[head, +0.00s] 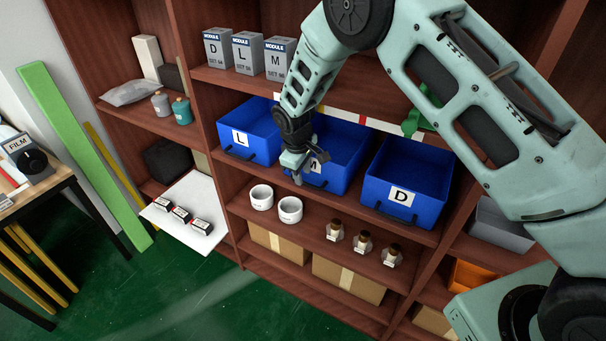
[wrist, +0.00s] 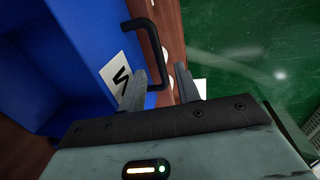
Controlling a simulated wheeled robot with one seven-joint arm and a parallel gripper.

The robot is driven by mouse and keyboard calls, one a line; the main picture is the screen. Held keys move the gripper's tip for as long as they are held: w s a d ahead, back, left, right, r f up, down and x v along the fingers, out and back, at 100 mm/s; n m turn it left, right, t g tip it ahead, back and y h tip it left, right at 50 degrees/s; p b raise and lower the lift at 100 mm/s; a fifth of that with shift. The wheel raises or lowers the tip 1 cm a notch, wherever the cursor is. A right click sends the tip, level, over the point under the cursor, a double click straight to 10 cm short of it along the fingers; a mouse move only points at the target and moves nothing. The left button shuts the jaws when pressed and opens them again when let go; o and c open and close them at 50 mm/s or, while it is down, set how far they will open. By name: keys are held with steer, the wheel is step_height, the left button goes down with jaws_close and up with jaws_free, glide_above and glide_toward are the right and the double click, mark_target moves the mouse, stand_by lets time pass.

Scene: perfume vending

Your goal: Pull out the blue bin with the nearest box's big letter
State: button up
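Three blue bins stand in a row on the middle shelf: the L bin (head: 262,138) at left, the M bin (head: 345,150) in the middle and the D bin (head: 428,180) at right. Above them, grey boxes marked D (head: 216,50), L (head: 246,54) and M (head: 278,60) stand side by side. My gripper (head: 308,168) is at the front of the M bin, partly covering its label. In the wrist view my gripper (wrist: 160,88) is open, with the black handle (wrist: 152,45) reaching between its fingertips; contact is unclear. The bin's label (wrist: 117,74) is partly hidden by a finger.
A white board (head: 170,215) with small boxes juts out at lower left. Green floor (head: 200,300) is open in front of the shelves.

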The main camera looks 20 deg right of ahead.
steer(key=shift+w+d+f, duration=0.15)
steer(key=shift+f, duration=1)
jaws_close()
steer(key=s+a+b, duration=0.2)
steer(key=s+a, duration=1.3)
steer(key=shift+b, duration=0.35)
jaws_free()
step_height(320, 180, up, 17)
steer(key=s+a+b, duration=0.2)
steer(key=b, duration=0.1)
steer(key=shift+s+a, duration=0.15)
steer(key=shift+a, duration=0.05)
